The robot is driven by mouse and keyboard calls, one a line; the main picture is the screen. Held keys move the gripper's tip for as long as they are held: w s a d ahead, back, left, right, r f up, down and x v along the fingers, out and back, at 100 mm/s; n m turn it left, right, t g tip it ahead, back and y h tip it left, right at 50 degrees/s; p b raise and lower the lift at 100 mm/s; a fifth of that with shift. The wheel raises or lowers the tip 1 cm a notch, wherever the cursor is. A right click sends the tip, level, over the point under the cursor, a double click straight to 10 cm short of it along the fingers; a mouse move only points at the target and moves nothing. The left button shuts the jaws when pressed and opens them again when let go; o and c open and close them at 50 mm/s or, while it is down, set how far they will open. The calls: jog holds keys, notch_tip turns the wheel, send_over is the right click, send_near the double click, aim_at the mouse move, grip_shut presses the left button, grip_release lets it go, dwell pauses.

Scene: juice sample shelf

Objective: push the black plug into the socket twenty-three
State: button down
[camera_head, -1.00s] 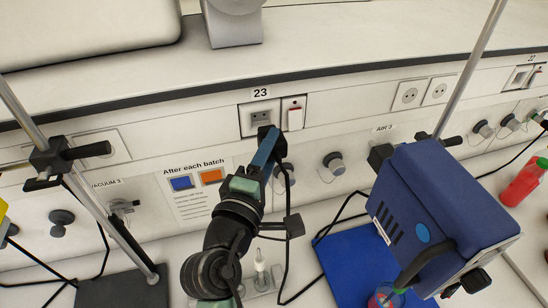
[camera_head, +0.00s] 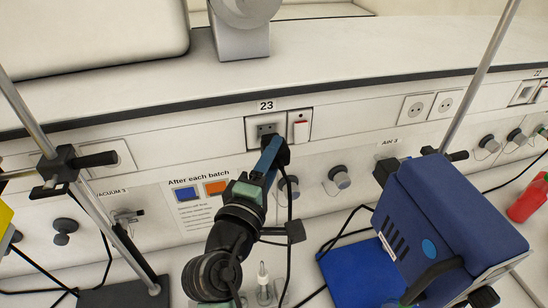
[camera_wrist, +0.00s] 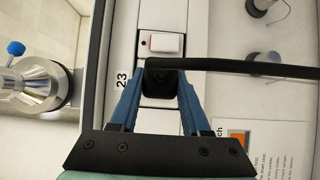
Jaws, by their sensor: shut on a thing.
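The black plug (camera_wrist: 165,77) is between my blue fingertips in the wrist view, its cable running off to the right. My gripper (camera_head: 274,146) is shut on it, and the plug (camera_head: 283,156) shows only partly beside the fingers in the head view. Socket twenty-three (camera_head: 263,130) is a grey outlet in the wall panel, under the label "23" (camera_head: 266,105). The fingertips and plug are right in front of its lower part. In the wrist view the plug covers most of the outlet, so I cannot tell whether it touches or has entered it.
A red-white switch (camera_head: 301,127) sits right of the socket. A notice with blue and orange squares (camera_head: 200,190) is to the lower left. A blue device (camera_head: 448,222) stands at right, near a metal rod (camera_head: 484,65). Grey knobs (camera_head: 340,178) protrude from the panel.

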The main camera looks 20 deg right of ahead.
jog(key=shift+w+b, duration=0.45)
jog(key=shift+w, duration=1.3)
dwell(0.4)
jog(key=shift+c, duration=1.4)
grip_release()
jog(key=shift+s, duration=0.1)
jog(key=shift+s+a, duration=0.2)
jog(key=b+v, duration=0.5)
jog(key=v, duration=0.7)
notch_tip(320, 180, up, 18)
jog(key=a+m+t+y, duration=0.2)
jog(key=m+t+y, duration=0.3)
jog(key=m+t, duration=0.2)
jog(key=s+a+r+m+t+y+b, duration=0.1)
jog(key=s+r+m+t+y, duration=0.3)
jog(key=s+r, duration=0.4)
notch_tip(320, 180, up, 6)
jog(key=shift+a+f+t+y, duration=0.15)
jog(key=shift+a+t+y, duration=0.2)
jog(key=shift+t+y, duration=0.4)
